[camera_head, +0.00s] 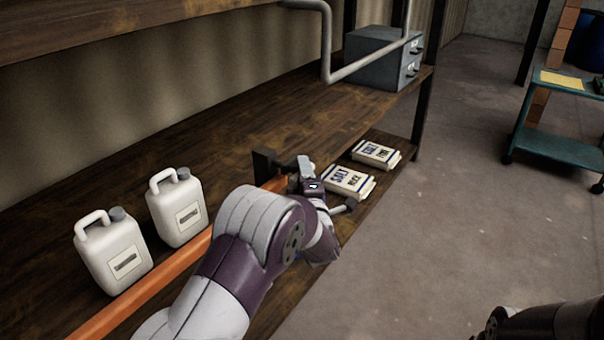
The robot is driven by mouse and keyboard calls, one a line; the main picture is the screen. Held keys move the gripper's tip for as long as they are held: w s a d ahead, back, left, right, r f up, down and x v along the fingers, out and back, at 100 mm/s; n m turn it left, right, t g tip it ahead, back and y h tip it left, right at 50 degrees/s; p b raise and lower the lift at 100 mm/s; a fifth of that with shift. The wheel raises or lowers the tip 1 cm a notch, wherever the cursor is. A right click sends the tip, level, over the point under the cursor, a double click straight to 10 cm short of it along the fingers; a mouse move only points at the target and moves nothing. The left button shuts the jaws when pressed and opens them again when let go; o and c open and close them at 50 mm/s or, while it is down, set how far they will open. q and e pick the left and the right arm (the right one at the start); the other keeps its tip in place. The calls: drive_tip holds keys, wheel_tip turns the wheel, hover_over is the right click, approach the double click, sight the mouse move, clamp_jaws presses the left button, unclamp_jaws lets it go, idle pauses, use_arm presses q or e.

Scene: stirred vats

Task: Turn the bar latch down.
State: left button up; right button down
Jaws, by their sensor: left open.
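The bar latch shows as a long orange bar (150,290) running along the front of the wooden shelf, from the lower left to a dark upright bracket (264,165). My left gripper (324,187) is at the bar's far end, just right of the bracket. Its fingers are apart, and I see nothing held between them. My left forearm and wrist hide part of the bar, and the gripper hides its far tip. Whether the gripper touches the latch cannot be told. My right gripper is out of view.
Two white jugs (180,208) (113,254) stand behind the bar. Labelled packets (348,181) (376,154) lie on the lower shelf beyond my gripper. A grey drawer box (375,60) and a bent pipe (326,45) are farther back. A green cart (562,148) stands right; the floor between is clear.

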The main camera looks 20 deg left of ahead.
use_arm(q)
drive_tip(key=shift+s, duration=0.1)
clamp_jaws()
drive_tip(key=shift+p, duration=0.45)
drive_tip(key=shift+r+m+g+h+p, duration=0.2)
drive_tip(key=shift+m+g+h+p, duration=0.2)
drive_tip(key=shift+m+g+p, duration=0.35)
drive_tip(key=m+g+p, duration=0.2)
drive_tip(key=g+p, duration=0.1)
drive_tip(key=p, duration=0.5)
drive_tip(key=m+g+p, duration=0.2)
drive_tip(key=p, duration=0.7)
drive_tip(key=m+g+p, duration=0.2)
drive_tip(key=g+p, duration=0.1)
drive_tip(key=p, duration=0.5)
drive_tip(key=shift+r+g+h+p, duration=0.3)
drive_tip(key=shift+r+g+p, duration=0.05)
drive_tip(key=shift+p, duration=0.05)
drive_tip(key=shift+f+m+g+p, duration=0.25)
drive_tip(key=shift+m+g+p, duration=0.2)
drive_tip(key=shift+g+p, duration=0.15)
drive_tip(key=shift+f+m+g+y, duration=0.15)
drive_tip(key=shift+m+g+y, duration=0.3)
drive_tip(key=shift+g, duration=0.35)
